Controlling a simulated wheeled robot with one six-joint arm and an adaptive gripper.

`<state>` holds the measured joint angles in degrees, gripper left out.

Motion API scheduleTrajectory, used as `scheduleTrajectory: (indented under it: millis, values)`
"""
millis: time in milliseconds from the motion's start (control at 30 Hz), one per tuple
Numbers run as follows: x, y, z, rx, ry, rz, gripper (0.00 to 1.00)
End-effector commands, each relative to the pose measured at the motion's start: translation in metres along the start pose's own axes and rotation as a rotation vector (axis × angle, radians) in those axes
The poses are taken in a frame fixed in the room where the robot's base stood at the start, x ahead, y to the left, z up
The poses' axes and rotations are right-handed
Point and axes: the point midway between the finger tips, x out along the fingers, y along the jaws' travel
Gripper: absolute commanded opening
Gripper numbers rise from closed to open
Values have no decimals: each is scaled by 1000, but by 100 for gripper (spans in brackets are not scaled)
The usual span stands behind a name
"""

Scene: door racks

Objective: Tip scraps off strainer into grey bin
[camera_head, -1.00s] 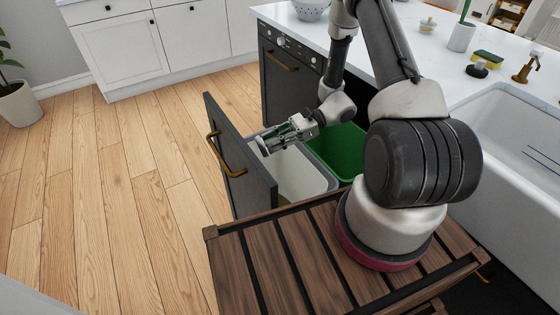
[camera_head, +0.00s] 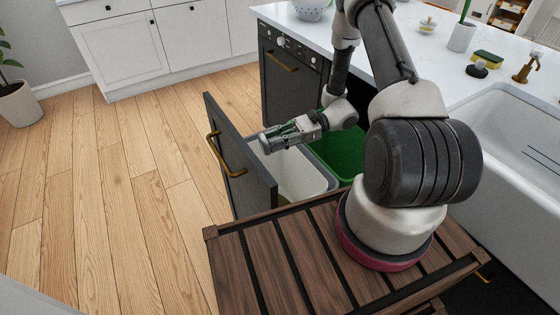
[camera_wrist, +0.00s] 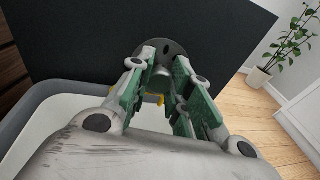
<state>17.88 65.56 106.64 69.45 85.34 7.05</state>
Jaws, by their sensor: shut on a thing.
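My gripper (camera_head: 280,136) is over the open pull-out, above the grey bin (camera_head: 324,171). In the wrist view my gripper (camera_wrist: 165,88) is shut on a small round grey metal piece, which looks like the strainer (camera_wrist: 174,49). Its disc is beyond the fingertips, seen against the dark drawer front. The bin's grey rim and pale inside also show in the wrist view (camera_wrist: 38,98), below and left of the fingers.
A green bin (camera_head: 343,152) stands behind the grey one, towards the counter. The dark drawer front (camera_head: 238,160) with a brass handle stands upright left of the bins. A white sink (camera_head: 515,150) and counter (camera_head: 440,85) lie right.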

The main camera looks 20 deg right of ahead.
Motion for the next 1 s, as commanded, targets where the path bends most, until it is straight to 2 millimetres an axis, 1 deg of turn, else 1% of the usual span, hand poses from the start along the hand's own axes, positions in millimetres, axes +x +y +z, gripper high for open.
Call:
scheduleTrajectory:
  millis: [1000]
  values:
    - [-2, 0, 0, 2, -137, -1, 0]
